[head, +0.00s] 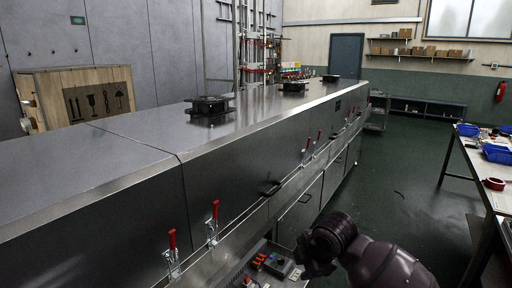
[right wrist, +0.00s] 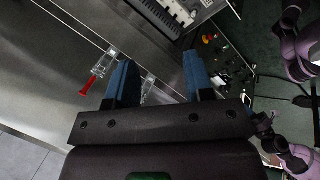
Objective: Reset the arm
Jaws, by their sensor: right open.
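My right gripper (right wrist: 158,78) is open in the right wrist view. Its two blue fingers stand well apart with nothing between them. Past the fingers are the dryer's metal side and a toggle clamp with a red handle (right wrist: 87,86). In the head view my right arm comes in at the bottom right and bends down beside the dryer, near the control panel (head: 272,262); its fingers cannot be made out there. My left gripper is not in the head view.
The long metal tunnel dryer (head: 110,130) fills the left and middle, with several red-handled clamps (head: 172,240) along its side. A workbench (head: 485,160) with blue bins stands at the right. The green floor (head: 400,190) between them is mostly clear.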

